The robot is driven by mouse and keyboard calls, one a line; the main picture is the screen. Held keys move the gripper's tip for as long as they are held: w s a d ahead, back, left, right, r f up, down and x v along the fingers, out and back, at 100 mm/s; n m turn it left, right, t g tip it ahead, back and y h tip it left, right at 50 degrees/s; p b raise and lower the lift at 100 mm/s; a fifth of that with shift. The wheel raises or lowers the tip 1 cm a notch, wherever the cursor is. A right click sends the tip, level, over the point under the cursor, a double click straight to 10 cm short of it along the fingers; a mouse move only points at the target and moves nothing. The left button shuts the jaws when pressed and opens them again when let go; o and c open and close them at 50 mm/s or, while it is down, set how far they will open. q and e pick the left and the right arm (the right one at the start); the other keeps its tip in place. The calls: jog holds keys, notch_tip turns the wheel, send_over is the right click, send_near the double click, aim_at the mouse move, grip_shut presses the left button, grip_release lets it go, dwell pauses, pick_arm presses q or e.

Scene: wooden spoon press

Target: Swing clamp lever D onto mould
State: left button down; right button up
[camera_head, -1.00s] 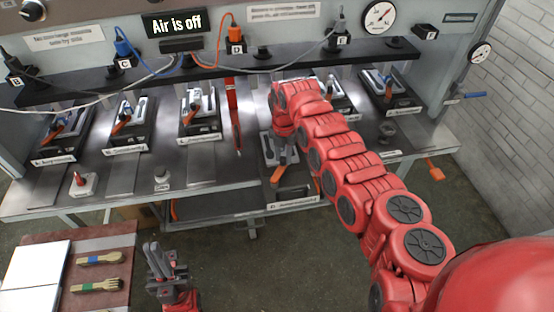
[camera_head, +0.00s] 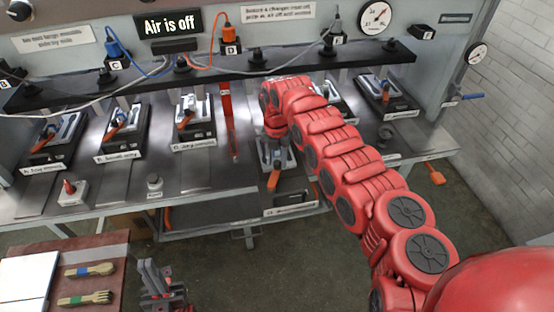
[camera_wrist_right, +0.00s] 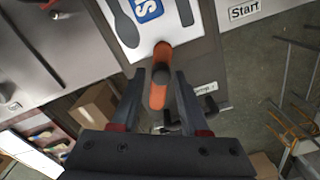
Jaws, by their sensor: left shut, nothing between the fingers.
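In the head view, clamp lever D's orange handle (camera_head: 273,181) shows just below my right gripper (camera_head: 276,136), beside a mould (camera_head: 290,160) on a pulled-out plate. The right arm hides much of this mould. In the right wrist view, the orange handle (camera_wrist_right: 162,62) stands between the two dark fingers of my right gripper (camera_wrist_right: 160,82). The fingers are open, with a gap on each side of the handle. A pale plate (camera_wrist_right: 200,42) with cutlery-shaped dark recesses and a blue label lies beyond it. My left gripper (camera_head: 155,275) is shut and empty at the bottom left.
Several other moulds with orange levers, such as this one (camera_head: 195,122), stand along the metal bench (camera_head: 110,190). A dark rail with cables (camera_head: 200,70) runs above them. A red upright bar (camera_head: 227,120) stands left of my right gripper.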

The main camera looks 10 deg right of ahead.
jog(key=shift+o, duration=0.9)
jog(key=shift+r, duration=0.15)
notch_tip(320, 180, up, 11)
jog(key=b, duration=0.4)
notch_tip(320, 180, up, 5)
jog(key=p, duration=0.1)
send_over(276, 162)
jog(key=shift+d+r+p, duration=0.1)
jog(key=shift+r+p, duration=0.2)
jog(key=shift+r, duration=0.25)
